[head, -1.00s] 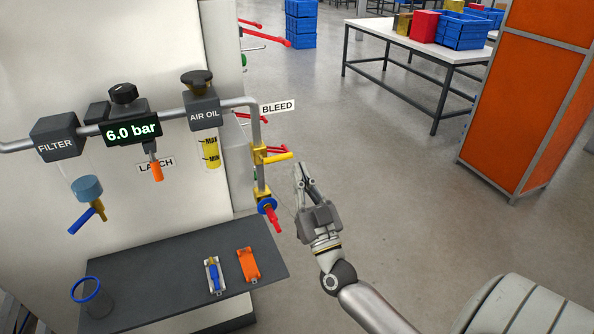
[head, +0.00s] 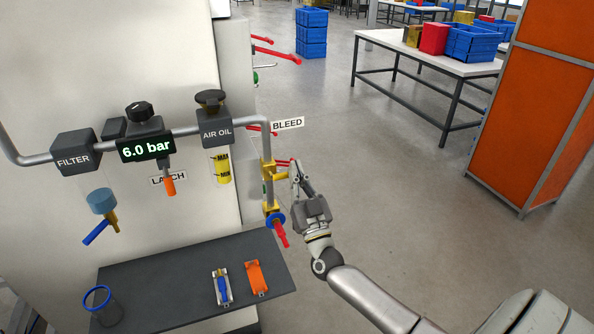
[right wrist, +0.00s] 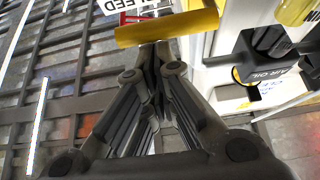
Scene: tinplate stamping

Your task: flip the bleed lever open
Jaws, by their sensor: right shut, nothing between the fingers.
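The yellow bleed lever (head: 279,176) sticks out to the right from the vertical pipe below the BLEED label (head: 288,123). In the right wrist view the yellow lever (right wrist: 165,27) lies crosswise just beyond the fingertips. My right gripper (head: 295,171) is shut and empty, its fingertips at the lever's outer end, partly covering it in the head view. I cannot tell whether they touch. In the right wrist view its fingers (right wrist: 154,58) are together. My left gripper is not in view.
Below the lever, a red handle (head: 282,236) with a blue ring hangs on the pipe. A dark shelf (head: 165,288) holds a blue-rimmed cup (head: 103,308) and small blue and orange parts. The air oil unit (head: 214,131) stands left. Open floor lies to the right.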

